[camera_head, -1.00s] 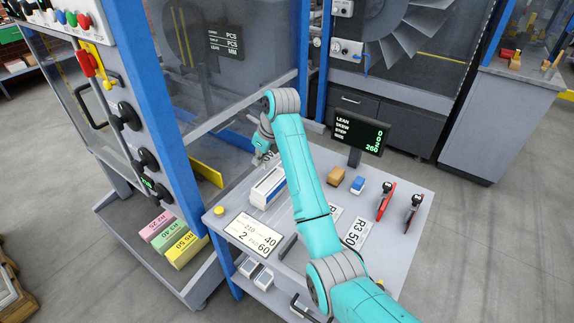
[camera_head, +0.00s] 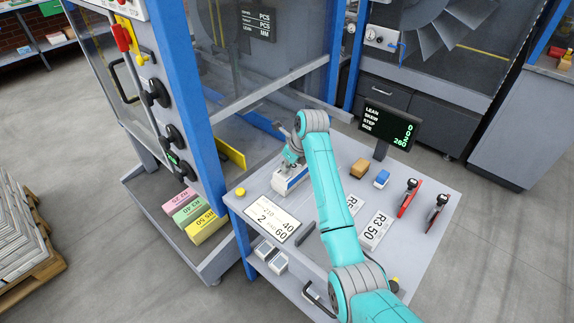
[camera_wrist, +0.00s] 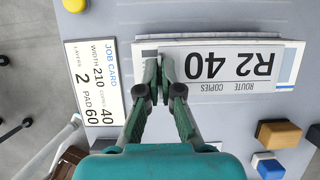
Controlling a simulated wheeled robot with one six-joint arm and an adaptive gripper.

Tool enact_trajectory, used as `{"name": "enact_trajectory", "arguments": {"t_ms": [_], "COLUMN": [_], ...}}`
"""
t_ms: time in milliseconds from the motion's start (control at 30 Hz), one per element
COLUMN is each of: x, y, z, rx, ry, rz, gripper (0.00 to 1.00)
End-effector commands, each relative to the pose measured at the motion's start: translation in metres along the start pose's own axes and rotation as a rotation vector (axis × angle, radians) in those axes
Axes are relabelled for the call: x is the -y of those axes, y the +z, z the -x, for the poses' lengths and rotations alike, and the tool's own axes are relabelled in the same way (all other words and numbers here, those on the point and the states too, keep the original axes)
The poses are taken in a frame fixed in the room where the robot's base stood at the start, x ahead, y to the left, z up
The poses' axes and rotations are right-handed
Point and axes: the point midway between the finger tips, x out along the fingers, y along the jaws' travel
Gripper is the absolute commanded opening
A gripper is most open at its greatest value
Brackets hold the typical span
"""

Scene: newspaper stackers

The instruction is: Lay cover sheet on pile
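The cover sheet (camera_wrist: 230,66), marked R2 40, lies over the white and blue-edged pile (camera_wrist: 145,50) in the wrist view; its print appears upside down. In the head view, the pile (camera_head: 291,183) sits on the grey table, partly hidden by my arm. My gripper (camera_wrist: 160,72) is at the sheet's left end, with its two fingers nearly together around that edge. It also shows low at the pile's far end in the head view (camera_head: 292,160). Any small gap between sheet and pile is hidden.
The job card (camera_head: 272,219) lies in front of the pile. A display (camera_head: 390,124) stands behind on the table (camera_head: 330,275).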

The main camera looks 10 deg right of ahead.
Motion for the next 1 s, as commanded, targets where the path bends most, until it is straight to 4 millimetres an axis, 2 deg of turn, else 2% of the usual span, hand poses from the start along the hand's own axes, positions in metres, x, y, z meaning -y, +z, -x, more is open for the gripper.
{"name": "enact_trajectory", "arguments": {"t_ms": [267,367,400,767,867,1000], "x": [0.000,0.000,0.000,0.000,0.001,0.001], "y": [0.000,0.000,0.000,0.001,0.002,0.002], "z": [-0.001,-0.001,-0.001,0.002,0.010,0.033], "rx": [0.001,0.001,0.001,0.002,0.004,0.005], "ry": [0.000,-0.001,-0.001,-0.001,-0.003,-0.003], "rz": [0.000,0.000,0.000,0.001,0.001,0.001], "gripper": [0.00,0.21,0.31,0.31,0.31,0.31]}}
